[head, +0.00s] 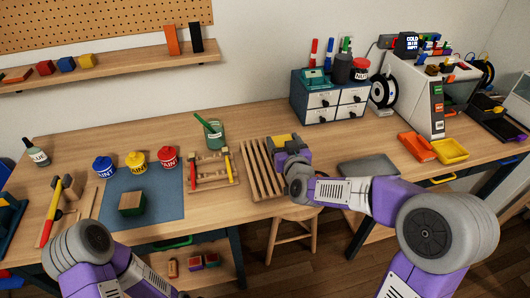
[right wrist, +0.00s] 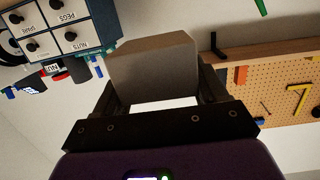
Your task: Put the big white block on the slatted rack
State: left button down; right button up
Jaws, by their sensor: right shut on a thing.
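The slatted rack (head: 258,172), made of pale wooden slats, lies on the bench near its front edge in the middle of the head view. My right gripper (head: 285,144) is over the rack's right part and shut on a big block. In the right wrist view the block (right wrist: 153,66) looks plain grey-beige, in shade, between the two fingers. In the head view a yellow patch and dark parts show at the jaws; I cannot tell the block's true colour there. Whether it touches the rack is hidden. My left gripper is out of view; only its arm shows at lower left.
A drawer cabinet (head: 329,101) stands behind and right of the rack. A grey tray (head: 368,167) is to the right, beyond my right forearm. A wooden frame with coloured rods (head: 211,171) and a green jar (head: 215,137) are to the left. A stool (head: 293,228) is in front.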

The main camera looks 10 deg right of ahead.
notch_tip(320, 180, down, 6)
jog(key=shift+s+r+b, duration=0.15)
jog(key=shift+r+b, duration=0.05)
jog(key=shift+b, duration=0.85)
notch_tip(320, 180, down, 4)
jog(key=shift+f+b, duration=0.15)
jog(key=shift+b, duration=0.6)
jog(key=o, duration=1.1)
